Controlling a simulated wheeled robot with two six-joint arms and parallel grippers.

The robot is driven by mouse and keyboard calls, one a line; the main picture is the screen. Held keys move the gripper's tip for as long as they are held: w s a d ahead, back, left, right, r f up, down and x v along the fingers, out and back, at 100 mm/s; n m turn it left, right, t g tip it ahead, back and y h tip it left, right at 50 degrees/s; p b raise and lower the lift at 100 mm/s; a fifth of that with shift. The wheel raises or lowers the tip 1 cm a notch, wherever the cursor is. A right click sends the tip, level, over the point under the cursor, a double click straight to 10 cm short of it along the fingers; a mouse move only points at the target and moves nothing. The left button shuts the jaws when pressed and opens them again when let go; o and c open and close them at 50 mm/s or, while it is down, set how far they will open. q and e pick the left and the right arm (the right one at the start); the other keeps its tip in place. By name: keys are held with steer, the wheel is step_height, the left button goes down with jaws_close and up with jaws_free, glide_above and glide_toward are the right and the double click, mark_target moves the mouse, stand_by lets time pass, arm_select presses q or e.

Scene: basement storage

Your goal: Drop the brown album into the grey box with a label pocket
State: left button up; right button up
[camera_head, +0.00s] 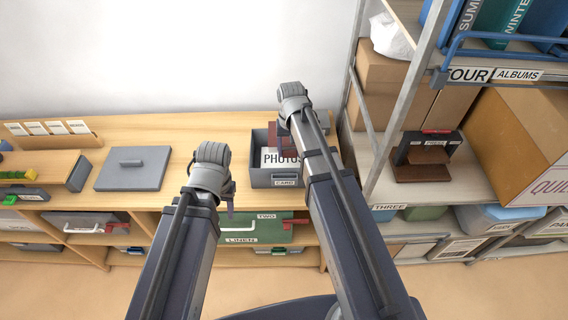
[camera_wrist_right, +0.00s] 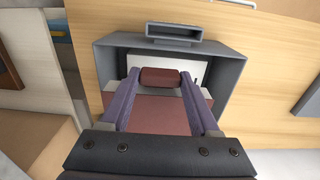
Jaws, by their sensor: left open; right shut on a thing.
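The grey box (camera_head: 259,178) stands on the wooden counter, with a label pocket reading CARD on its front. In the right wrist view its open rim (camera_wrist_right: 222,58) surrounds the fingers. My right gripper (camera_head: 289,146) is shut on the brown album (camera_wrist_right: 160,77), over the box opening. The album also shows in the head view (camera_head: 273,133), partly hidden by my arm. I cannot tell how deep it sits or whether it touches the bottom. A white card reading PHOTOS (camera_head: 270,157) shows at the opening. My left gripper (camera_head: 230,203) is open and empty, left of the box.
A grey lid (camera_head: 133,167) lies flat on the counter to the left. A metal shelf rack with cardboard boxes and a brown stand (camera_head: 425,160) is close on the right. A green LINEN box (camera_head: 255,230) sits below the counter. The counter between lid and box is clear.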

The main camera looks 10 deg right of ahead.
mark_target(290, 156)
step_height(290, 156, down, 4)
steer(key=b, duration=0.2)
steer(key=shift+r+b, duration=0.2)
steer(key=shift+b, duration=0.15)
steer(key=o, duration=1.3)
steer(key=shift+r, duration=0.15)
step_height(290, 156, up, 8)
steer(key=p, duration=0.8)
steer(key=shift+f, duration=0.25)
